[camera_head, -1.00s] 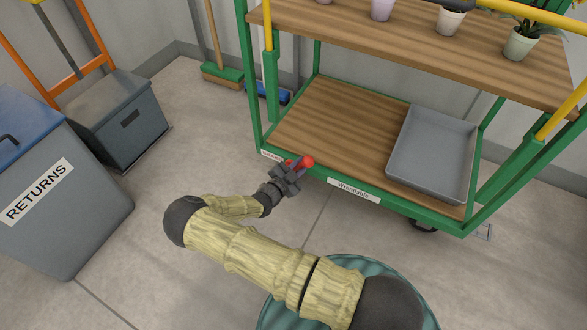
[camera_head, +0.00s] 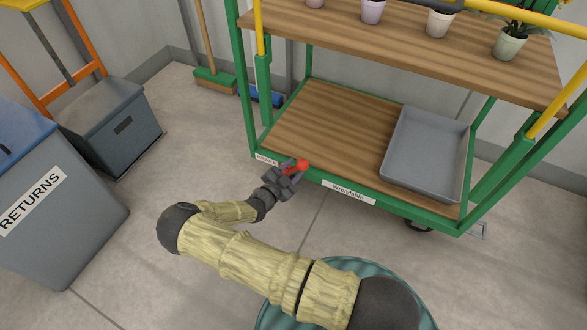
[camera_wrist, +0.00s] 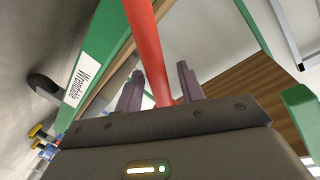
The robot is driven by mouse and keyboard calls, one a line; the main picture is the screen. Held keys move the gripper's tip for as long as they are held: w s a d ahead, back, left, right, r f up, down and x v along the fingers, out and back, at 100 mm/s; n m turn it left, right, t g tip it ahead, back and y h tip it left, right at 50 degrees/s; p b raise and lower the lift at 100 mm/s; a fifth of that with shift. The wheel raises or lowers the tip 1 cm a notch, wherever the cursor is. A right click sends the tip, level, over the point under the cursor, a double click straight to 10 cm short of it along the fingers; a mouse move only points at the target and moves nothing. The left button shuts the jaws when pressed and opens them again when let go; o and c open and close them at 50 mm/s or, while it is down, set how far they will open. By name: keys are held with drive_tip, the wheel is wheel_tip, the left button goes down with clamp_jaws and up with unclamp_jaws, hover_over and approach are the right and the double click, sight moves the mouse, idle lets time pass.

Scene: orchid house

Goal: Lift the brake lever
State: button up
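The brake lever (camera_head: 302,165) is a red bar with a rounded red end at the lower front edge of a green trolley (camera_head: 398,211), near its left corner post. In the wrist view the red lever (camera_wrist: 146,40) runs up the picture from between my two dark fingers. My gripper (camera_head: 284,180) is at the lever, low in front of the trolley. In the wrist view my gripper (camera_wrist: 160,88) is open around the lever, with a narrow gap on each side. The lever's pivot is hidden.
A grey tray (camera_head: 427,152) lies on the trolley's lower wooden shelf (camera_head: 325,118). Potted plants stand on the upper shelf (camera_head: 400,45). A grey returns bin (camera_head: 70,235) and a grey box (camera_head: 110,130) are at left. A green broom (camera_head: 215,80) leans behind. Floor between is clear.

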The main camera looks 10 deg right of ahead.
drive_tip(key=p+v, duration=0.5)
drive_tip(key=v, duration=1.2)
drive_tip(key=shift+w, duration=0.1)
drive_tip(key=shift+d, duration=0.1)
